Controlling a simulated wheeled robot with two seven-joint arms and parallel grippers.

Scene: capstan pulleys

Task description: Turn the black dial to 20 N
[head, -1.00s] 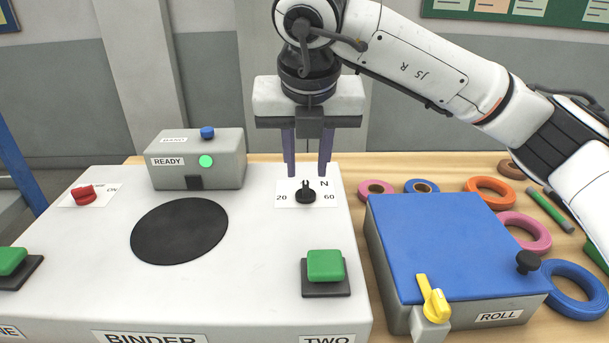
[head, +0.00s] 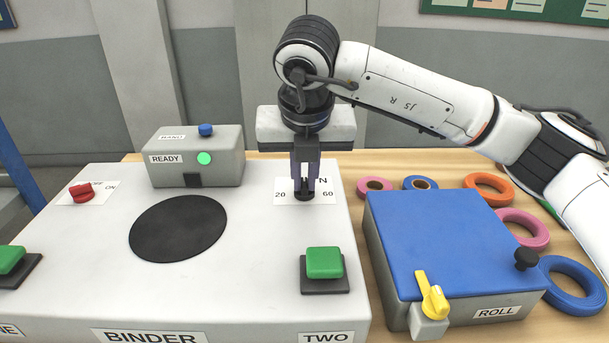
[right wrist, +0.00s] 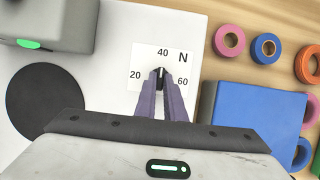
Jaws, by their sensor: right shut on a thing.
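The black dial (head: 305,198) sits on a white label plate marked 20, 60 and N on top of the white binder machine. In the right wrist view the dial (right wrist: 159,74) shows between my fingertips, and its white pointer line points up toward the 40 mark. My right gripper (head: 305,190) comes down from above and is shut on the dial's knob. It also shows in the right wrist view (right wrist: 161,82), with both purple fingers against the knob. The fingers hide most of the dial in the head view. My left gripper is not in view.
The binder (head: 255,250) also carries a red switch (head: 82,192), a black round pad (head: 178,228), green buttons (head: 324,262) and a grey box with a lit green lamp (head: 204,158). A blue-topped roll box (head: 450,240) stands to the right, with several tape rolls behind it.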

